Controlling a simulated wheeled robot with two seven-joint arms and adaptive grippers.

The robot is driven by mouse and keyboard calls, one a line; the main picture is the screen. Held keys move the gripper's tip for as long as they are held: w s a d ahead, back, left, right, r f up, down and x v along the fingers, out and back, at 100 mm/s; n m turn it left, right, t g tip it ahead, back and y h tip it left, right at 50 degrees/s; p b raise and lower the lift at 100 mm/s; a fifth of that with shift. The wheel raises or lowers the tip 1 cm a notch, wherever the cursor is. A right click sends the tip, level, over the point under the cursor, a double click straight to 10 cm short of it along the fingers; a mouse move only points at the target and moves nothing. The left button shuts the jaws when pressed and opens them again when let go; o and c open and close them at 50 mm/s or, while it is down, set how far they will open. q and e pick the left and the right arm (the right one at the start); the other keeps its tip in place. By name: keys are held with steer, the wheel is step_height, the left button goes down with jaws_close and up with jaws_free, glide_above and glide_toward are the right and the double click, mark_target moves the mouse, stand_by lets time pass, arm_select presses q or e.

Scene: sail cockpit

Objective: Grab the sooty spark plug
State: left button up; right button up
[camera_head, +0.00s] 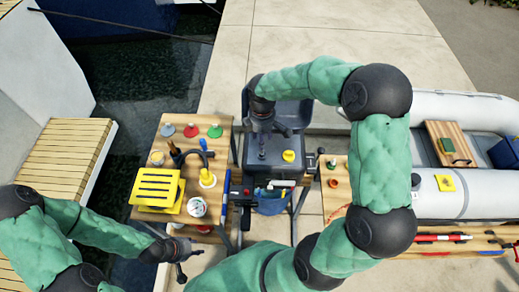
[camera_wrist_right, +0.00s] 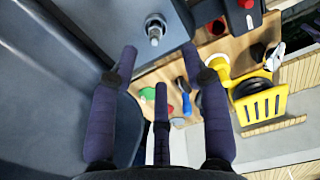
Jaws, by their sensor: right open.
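A small grey metal spark plug (camera_wrist_right: 155,28) stands upright on the dark grey motor block (camera_wrist_right: 70,65) in the right wrist view; soot on it is hard to make out. In the head view the block (camera_head: 285,168) is at the middle, and a small dark upright piece (camera_head: 262,153) on it looks like the plug. My right gripper (camera_head: 263,128) hangs over the block. In the wrist view its purple fingers (camera_wrist_right: 160,62) are spread and empty, with the plug beyond and between the fingertips, not touched. My left gripper (camera_head: 190,258) is low left, fingers apart and empty.
A wooden table (camera_head: 222,150) left of the block carries a yellow slotted rack (camera_head: 157,188), a white tub (camera_head: 196,207) and coloured discs. A yellow knob (camera_head: 289,156) sits on the block right of the plug. A grey inflatable boat (camera_head: 455,115) lies at the right.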

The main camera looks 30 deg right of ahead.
mark_target(262, 152)
steer(key=shift+w+d+f+b, duration=0.1)
steer(key=shift+w+f+b, duration=0.1)
steer(key=shift+f, duration=1.25)
steer(key=shift+w+d+f+b, duration=0.1)
steer(key=shift+f+b, duration=0.05)
steer(key=shift+f, duration=1.3)
steer(key=shift+w+d+f+b, duration=0.1)
steer(key=shift+f+b, duration=0.1)
steer(key=shift+f, duration=1.25)
jaws_close()
